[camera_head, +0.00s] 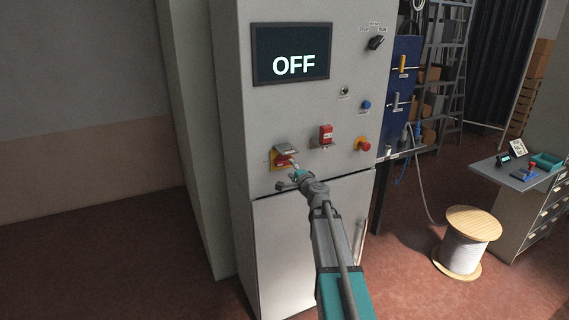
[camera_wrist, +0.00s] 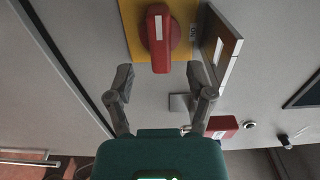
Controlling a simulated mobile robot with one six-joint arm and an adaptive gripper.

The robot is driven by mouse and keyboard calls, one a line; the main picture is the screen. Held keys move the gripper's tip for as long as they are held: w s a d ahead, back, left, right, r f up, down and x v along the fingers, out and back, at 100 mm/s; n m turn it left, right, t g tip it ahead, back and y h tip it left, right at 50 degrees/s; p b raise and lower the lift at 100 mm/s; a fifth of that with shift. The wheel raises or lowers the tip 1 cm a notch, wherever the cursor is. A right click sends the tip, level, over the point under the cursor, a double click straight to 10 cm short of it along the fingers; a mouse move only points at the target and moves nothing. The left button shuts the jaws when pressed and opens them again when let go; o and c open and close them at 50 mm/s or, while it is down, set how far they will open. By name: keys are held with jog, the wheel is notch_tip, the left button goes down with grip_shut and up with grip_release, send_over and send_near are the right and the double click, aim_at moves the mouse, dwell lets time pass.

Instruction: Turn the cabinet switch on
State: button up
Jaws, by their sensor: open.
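The grey cabinet (camera_head: 340,110) has a screen (camera_head: 291,54) that reads OFF. At lower left on its front is a red switch handle (camera_wrist: 158,38) on a yellow plate (camera_head: 279,161). The handle is largely hidden in the head view, but the wrist view shows it lengthwise toward my gripper. A hinged cover (camera_head: 286,149) stands swung out from the plate; it also shows in the wrist view (camera_wrist: 219,47). My gripper (camera_wrist: 161,80) is open and empty, its fingers spread just short of the handle. In the head view my gripper (camera_head: 290,176) is beside the plate.
Right of the switch are a red box (camera_head: 326,134) and a red emergency button (camera_head: 363,144). Above are a blue button (camera_head: 366,105) and a black knob (camera_head: 376,42). A cable spool (camera_head: 466,242) and small table (camera_head: 520,178) stand right; floor at left is clear.

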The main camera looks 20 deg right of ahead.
aim_at(286, 164)
jog(key=shift+w+a, duration=0.2)
jog(key=shift+w, duration=2.9)
jog(key=shift+c, duration=0.2)
grip_shut()
